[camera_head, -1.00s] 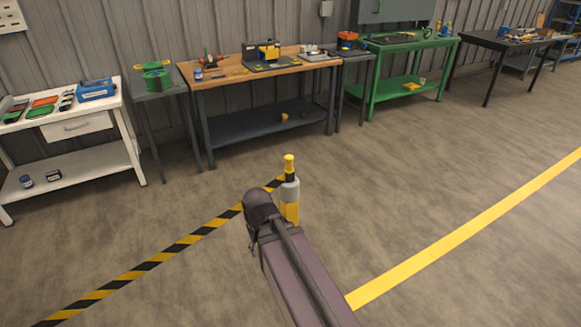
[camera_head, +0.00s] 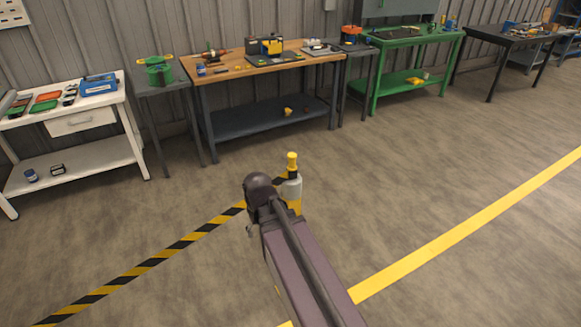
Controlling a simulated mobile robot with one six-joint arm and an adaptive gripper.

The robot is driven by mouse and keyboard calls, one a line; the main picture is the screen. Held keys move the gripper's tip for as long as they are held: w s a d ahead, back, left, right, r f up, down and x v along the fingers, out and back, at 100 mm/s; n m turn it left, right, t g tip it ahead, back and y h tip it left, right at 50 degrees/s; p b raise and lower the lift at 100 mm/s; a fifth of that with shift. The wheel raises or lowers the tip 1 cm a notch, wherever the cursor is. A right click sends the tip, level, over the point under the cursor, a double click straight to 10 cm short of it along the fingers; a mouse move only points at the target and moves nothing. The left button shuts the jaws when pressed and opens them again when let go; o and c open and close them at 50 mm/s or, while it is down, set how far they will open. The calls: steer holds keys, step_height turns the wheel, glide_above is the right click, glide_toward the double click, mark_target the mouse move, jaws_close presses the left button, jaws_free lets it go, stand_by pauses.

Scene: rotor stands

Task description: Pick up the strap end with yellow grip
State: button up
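A green round object with a yellow bar across its top (camera_head: 157,71) stands on the small grey table (camera_head: 178,84) at the back left. It is too small to tell whether the yellow part is the grip on the strap end. My dark purple arm (camera_head: 305,265) reaches up from the bottom centre and ends in a rounded dark joint, well short of the tables in the picture. My gripper's fingers cannot be made out, so no hold on anything shows.
A white bench (camera_head: 98,164) stands left of the grey table. A wooden-topped workbench (camera_head: 225,85) and a green bench (camera_head: 387,91) stand to its right. A yellow-topped grey upright piece (camera_head: 292,185) shows behind my arm; I cannot tell if it is mine. The floor before the tables is clear.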

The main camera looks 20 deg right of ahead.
steer(key=w+d+r+m+t+p, duration=0.1)
steer(key=w+d+r+t+p, duration=0.1)
steer(key=w+d+r+p, duration=0.75)
steer(key=m+t+h+p, duration=0.1)
steer(key=t+p, duration=0.1)
steer(key=p, duration=0.2)
glide_toward(293, 157)
steer(key=shift+w+r, duration=0.1)
steer(key=shift+w, duration=0.1)
steer(key=shift+b, duration=0.35)
steer(key=b+x, duration=0.7)
steer(key=x, duration=0.1)
steer(key=shift+f+b, duration=0.35)
steer(key=shift+b, duration=0.05)
steer(key=shift+b+x, duration=2.4)
steer(key=shift+x, duration=0.2)
